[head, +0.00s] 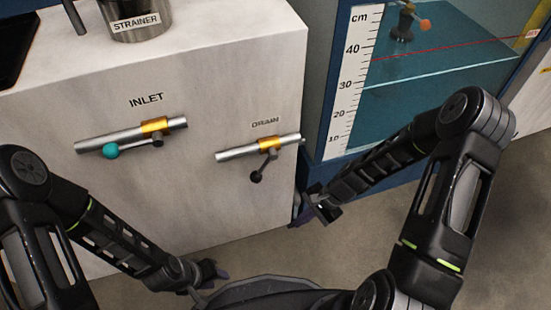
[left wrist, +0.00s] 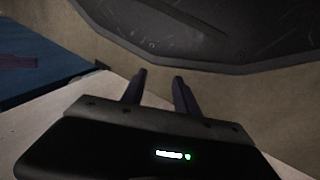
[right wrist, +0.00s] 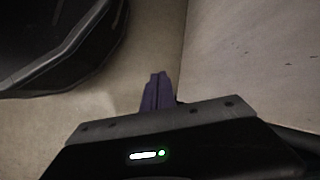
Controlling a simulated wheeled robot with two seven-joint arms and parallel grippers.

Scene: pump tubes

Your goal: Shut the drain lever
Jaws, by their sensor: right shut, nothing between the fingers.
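The drain lever (head: 258,174) is a short dark handle with a dark knob below the DRAIN label. It hangs down and slightly left from a brass valve (head: 269,143) on a silver pipe (head: 237,153), crossways to the pipe. My right gripper (head: 324,212) is to the right of the lever and lower, past the cabinet's edge, touching nothing. Its fingers are together and empty in the right wrist view (right wrist: 158,76). My left gripper (head: 213,275) is low in front of the cabinet, left of and below the lever. Its fingers stand apart and empty in the left wrist view (left wrist: 160,76).
A metal strainer pot (head: 137,22) stands on the pale cabinet (head: 225,60). A blue-framed tank (head: 440,60) with a cm scale stands at the right.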

